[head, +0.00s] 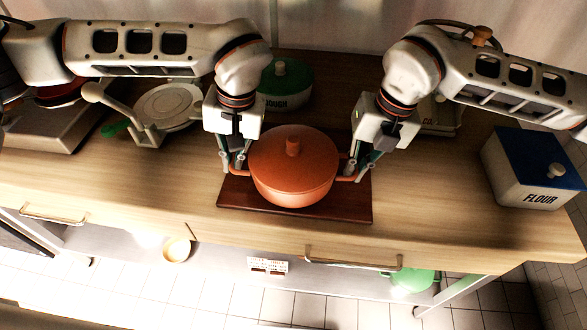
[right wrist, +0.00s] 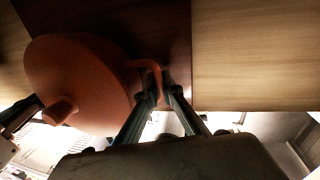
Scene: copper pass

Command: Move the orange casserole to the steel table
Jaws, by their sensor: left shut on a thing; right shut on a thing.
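The orange casserole (head: 292,170), with its lid and knob on, is over a dark wooden board (head: 295,212) on the wooden counter; I cannot tell whether it touches the board. My left gripper (head: 236,170) is shut on its left handle. My right gripper (head: 352,172) is shut on its right handle. In the right wrist view the casserole (right wrist: 75,85) is at the left, with the fingers of the right gripper (right wrist: 162,92) at its handle. I cannot make out the steel table for certain.
A green canister (head: 285,85) stands behind the casserole. A white flour box (head: 530,175) with a blue lid is at the right. A white press-like device (head: 165,107) stands at the left. The wooden counter (head: 440,195) is clear right of the board. Drawer handles (head: 352,263) line the front edge.

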